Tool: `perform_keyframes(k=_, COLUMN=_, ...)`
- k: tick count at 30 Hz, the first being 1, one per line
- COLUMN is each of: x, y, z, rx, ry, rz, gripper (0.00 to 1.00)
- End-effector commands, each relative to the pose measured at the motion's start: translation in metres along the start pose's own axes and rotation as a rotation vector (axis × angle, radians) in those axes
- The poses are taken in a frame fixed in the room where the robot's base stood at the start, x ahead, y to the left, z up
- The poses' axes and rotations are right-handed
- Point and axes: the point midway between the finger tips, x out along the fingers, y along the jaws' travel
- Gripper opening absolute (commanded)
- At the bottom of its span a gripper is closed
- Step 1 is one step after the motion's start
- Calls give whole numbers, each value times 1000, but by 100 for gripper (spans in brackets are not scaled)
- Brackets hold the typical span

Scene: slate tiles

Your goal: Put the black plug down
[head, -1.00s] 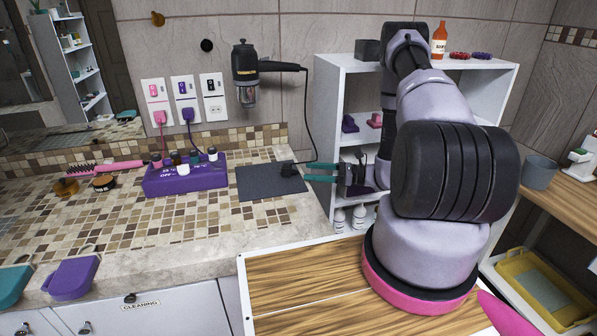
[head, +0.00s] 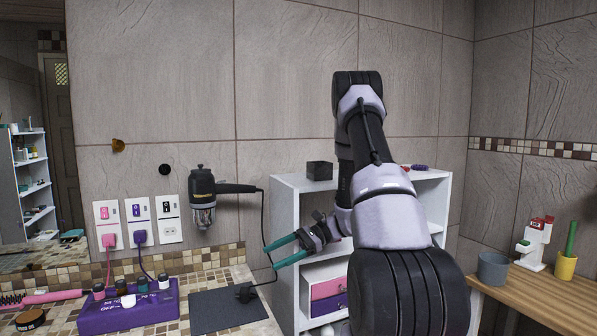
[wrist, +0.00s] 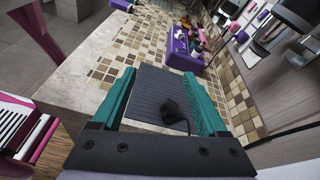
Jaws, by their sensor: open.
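The black plug (head: 244,293) lies on the dark grey mat (head: 215,314) at the right end of the tiled counter. Its cord runs up to the hair dryer (head: 203,192) on the wall. The plug also shows in the wrist view (wrist: 174,112), on the mat (wrist: 150,88) between the lines of my fingers. My gripper (head: 268,257) has teal fingers, spread apart and empty. It is above and to the right of the plug, apart from it.
A white shelf unit (head: 287,230) stands right of the counter, close to my gripper. A purple box (head: 128,314) with small bottles sits left of the mat. Wall sockets (head: 138,222) hold a pink and a purple plug; the white-faced one is empty.

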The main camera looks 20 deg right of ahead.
Motion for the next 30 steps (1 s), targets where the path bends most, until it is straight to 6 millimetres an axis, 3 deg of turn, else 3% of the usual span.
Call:
perform_keyframes(k=1, x=0, y=-1, z=24, rx=-58, ry=44, rz=49, gripper=76)
perform_keyframes(k=3, x=0, y=3, z=50, rx=-127, ry=107, rz=117, gripper=76)
perform_keyframes(k=12, x=-8, y=32, z=148, rx=-440, ry=414, rz=341, gripper=76)
perform_keyframes(k=21, x=-28, y=67, z=225, rx=-779, ry=760, rz=441, gripper=76)
perform_keyframes(k=30, x=-54, y=96, z=285, rx=-1101, ry=1082, rz=407, gripper=76)
